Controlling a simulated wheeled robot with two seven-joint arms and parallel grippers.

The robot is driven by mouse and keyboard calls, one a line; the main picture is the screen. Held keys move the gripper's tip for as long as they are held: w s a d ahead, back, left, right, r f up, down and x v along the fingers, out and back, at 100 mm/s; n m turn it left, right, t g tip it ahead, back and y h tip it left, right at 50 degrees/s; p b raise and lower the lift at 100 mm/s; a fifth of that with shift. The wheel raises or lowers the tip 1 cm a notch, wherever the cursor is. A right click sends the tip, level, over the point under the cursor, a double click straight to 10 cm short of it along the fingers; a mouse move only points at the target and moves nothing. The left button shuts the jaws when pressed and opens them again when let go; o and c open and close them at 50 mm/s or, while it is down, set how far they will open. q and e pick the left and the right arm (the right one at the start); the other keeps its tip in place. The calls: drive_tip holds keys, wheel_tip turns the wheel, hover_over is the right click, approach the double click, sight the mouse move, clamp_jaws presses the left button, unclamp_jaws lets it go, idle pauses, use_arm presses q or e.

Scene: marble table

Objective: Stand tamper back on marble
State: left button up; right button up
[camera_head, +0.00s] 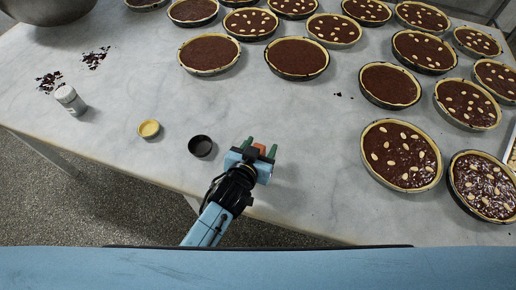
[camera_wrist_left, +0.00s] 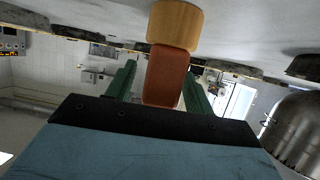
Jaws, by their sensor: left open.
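The tamper (camera_head: 262,147) shows in the head view as a small reddish-brown piece between the fingers of my left gripper (camera_head: 261,146). In the left wrist view, which is upside down, its reddish-brown part (camera_wrist_left: 165,76) and pale wooden part (camera_wrist_left: 175,25) are in line and look upright, pale part toward the marble table (camera_head: 300,110). The pale end is cut off by the frame edge, so its contact with the marble is hidden. My left gripper's green fingers stand either side of the reddish part, open, with gaps showing. My right gripper is not in view.
A small dark tart mould (camera_head: 201,146) and a small yellow tart shell (camera_head: 149,129) lie left of the gripper. A shaker jar (camera_head: 70,99) and dark crumbs (camera_head: 95,58) are farther left. Several tarts fill the back and right. Marble is clear right of the gripper.

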use_arm(q)
drive_tip(key=shift+s, duration=0.2)
drive_tip(key=v, duration=1.3)
drive_tip(key=shift+a+f, duration=0.2)
drive_tip(key=shift+f, duration=0.05)
drive_tip(key=shift+a, duration=0.1)
